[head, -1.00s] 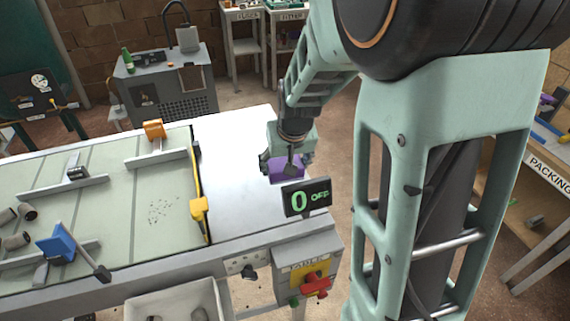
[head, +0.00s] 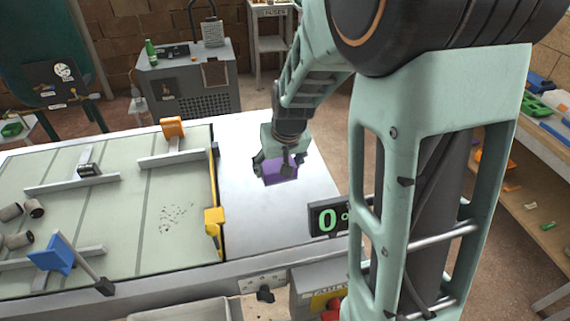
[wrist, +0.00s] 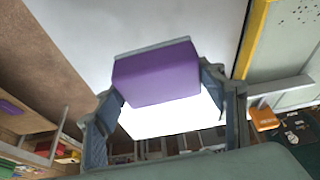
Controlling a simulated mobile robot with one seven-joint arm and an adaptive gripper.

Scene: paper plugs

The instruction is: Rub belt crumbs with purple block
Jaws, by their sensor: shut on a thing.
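My gripper (head: 279,166) is shut on the purple block (head: 281,176) above the bare white end plate of the table. In the wrist view the purple block (wrist: 157,76) sits between the two fingers, with a thin grey layer along its far edge. The dark crumbs (head: 176,216) lie scattered on the pale green belt (head: 125,240), left of the yellow-and-black edge strip. Some crumbs also show in the wrist view (wrist: 312,12) at the top right corner. The block is apart from the crumbs.
A yellow piece (head: 214,220) stands on the strip between belt and white plate (head: 258,222). Grey rails with an orange block (head: 172,128) and a blue block (head: 50,254) cross the belt. Grey cylinders lie at left. A display reading 0 (head: 327,220) stands at the front edge.

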